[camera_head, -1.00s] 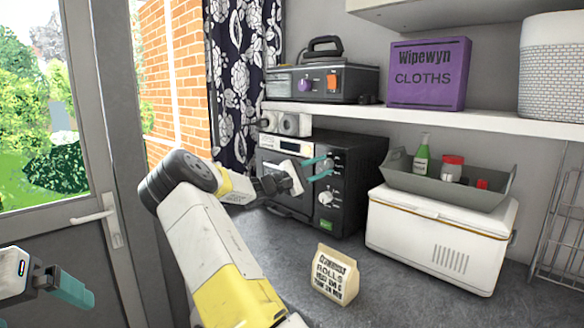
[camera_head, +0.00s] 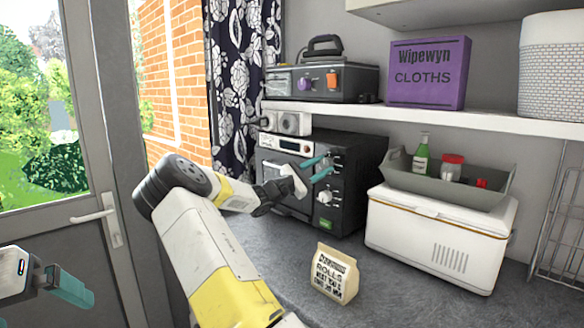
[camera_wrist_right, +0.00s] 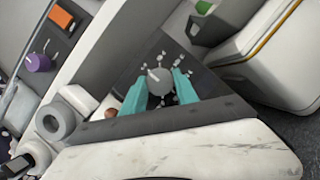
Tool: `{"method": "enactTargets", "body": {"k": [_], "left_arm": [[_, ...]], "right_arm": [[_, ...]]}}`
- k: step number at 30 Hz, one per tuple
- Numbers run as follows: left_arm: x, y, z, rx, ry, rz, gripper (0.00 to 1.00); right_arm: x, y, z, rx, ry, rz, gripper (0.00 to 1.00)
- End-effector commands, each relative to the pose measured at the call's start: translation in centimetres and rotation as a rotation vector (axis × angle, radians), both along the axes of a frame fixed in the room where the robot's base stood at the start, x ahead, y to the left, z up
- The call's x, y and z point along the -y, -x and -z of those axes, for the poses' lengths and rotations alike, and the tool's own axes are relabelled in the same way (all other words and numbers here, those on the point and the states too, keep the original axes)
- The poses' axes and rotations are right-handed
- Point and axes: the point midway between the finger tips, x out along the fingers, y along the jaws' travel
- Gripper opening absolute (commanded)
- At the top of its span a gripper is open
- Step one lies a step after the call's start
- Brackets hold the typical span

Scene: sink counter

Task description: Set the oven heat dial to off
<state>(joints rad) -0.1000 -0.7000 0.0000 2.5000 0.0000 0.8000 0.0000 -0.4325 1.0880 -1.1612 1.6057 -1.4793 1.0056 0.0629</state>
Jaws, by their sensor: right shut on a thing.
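The black oven (camera_head: 348,205) stands on the counter against the back wall. Its control panel has an upper dial, hidden in the head view behind my gripper, and a lower white dial (camera_head: 325,197). My right gripper (camera_head: 318,168) is at the upper dial, its teal fingers tilted. In the right wrist view the round grey dial (camera_wrist_right: 160,82) with marks around it sits between the two fingertips (camera_wrist_right: 162,88), and the gripper is shut on it. My left gripper (camera_head: 72,289) is at the lower left, away from the oven; its finger gap is unclear.
A paper bag of rolls (camera_head: 334,274) stands on the counter in front of the oven. A white cool box (camera_head: 440,240) with a grey tray (camera_head: 450,190) of bottles and jars stands to the right. A shelf (camera_head: 420,115) runs above the oven.

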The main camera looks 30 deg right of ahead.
Motion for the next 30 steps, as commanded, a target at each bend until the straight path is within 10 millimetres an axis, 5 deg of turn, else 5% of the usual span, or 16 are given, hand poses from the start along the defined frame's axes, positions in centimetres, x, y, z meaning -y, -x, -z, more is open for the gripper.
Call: {"method": "enactTargets", "body": {"k": [2, 3, 6, 17, 30], "left_arm": [[0.0, 0.0, 0.0, 0.000, 0.000, 0.000, 1.00], [0.0, 0.0, 0.0, 0.000, 0.000, 0.000, 1.00], [0.0, 0.0, 0.0, 0.000, 0.000, 0.000, 1.00], [0.0, 0.0, 0.0, 0.000, 0.000, 0.000, 1.00], [0.0, 0.0, 0.0, 0.000, 0.000, 0.000, 1.00]], "right_arm": [[-0.1, -0.1, 0.1, -0.003, -0.002, -0.003, 0.00], [-0.1, -0.1, 0.1, -0.003, -0.002, -0.003, 0.37], [-0.1, -0.1, 0.1, -0.003, -0.002, -0.002, 0.57], [-0.3, 0.0, 0.1, 0.000, -0.001, -0.001, 0.57], [-6.5, 0.1, 2.1, -0.002, -0.001, -0.003, 0.57]]}}
